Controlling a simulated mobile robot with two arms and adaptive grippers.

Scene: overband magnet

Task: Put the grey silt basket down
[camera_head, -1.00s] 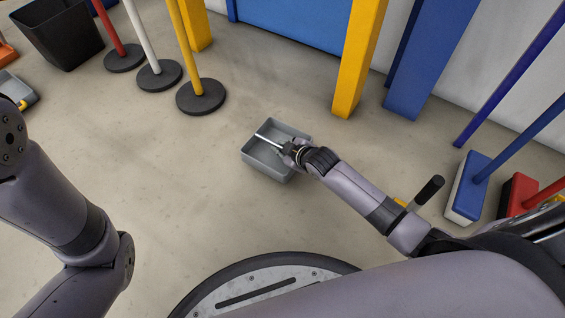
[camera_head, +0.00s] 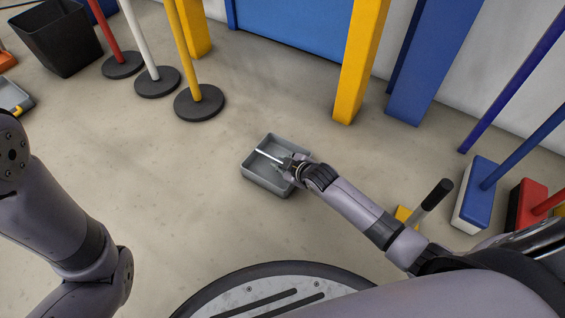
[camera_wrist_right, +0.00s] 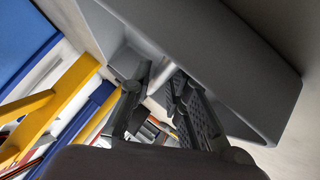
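The grey silt basket (camera_head: 262,180) is an open rectangular tub with a light bar across its top, near the middle of the head view. My right gripper (camera_head: 288,165) is at the right part of the basket, with its fingers closed around the bar. In the right wrist view, the basket (camera_wrist_right: 215,45) fills the upper right, and the bar runs between the two fingers of the gripper (camera_wrist_right: 163,82). The basket looks roughly level and close to the floor; I cannot tell whether it touches. My left gripper is out of view; only its arm shows at the left.
Red, white and yellow posts on round black bases (camera_head: 199,103) stand at upper left, with a black bin (camera_head: 58,40) behind. A yellow upright (camera_head: 358,65) and a blue upright (camera_head: 425,75) stand beyond. A blue broom (camera_head: 477,190) is at right. Floor left of the basket is clear.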

